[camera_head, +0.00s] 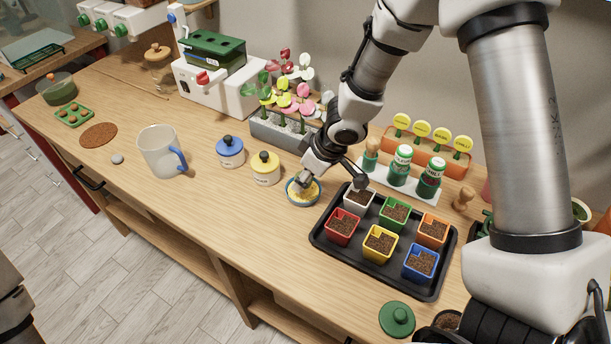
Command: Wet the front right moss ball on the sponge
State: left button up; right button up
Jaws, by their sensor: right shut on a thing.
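My right gripper (307,181) reaches down from the right over a small blue dish (290,199) with a yellow sponge (303,194) in it. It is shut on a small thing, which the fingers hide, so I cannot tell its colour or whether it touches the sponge. A green tray (68,123) with several small brownish balls lies at the far left; I cannot tell whether these are moss balls. My left gripper is not in view.
A black tray (318,241) of coloured soil pots stands close right of the dish. Yellow (265,170) and blue-lidded (230,152) jars and a mug (158,150) stand left. Behind are a flower planter (272,131) and bottles (400,165).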

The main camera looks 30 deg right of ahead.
jog(key=shift+f+b, duration=0.5)
jog(key=shift+f, duration=0.1)
dwell(0.7)
dwell(1.0)
notch_tip(320, 180, up, 7)
jog(key=p, duration=0.7)
jog(key=shift+r+p, duration=0.1)
jog(key=shift+p, duration=0.3)
jog(key=shift+w, duration=0.1)
jog(key=shift+f, duration=0.2)
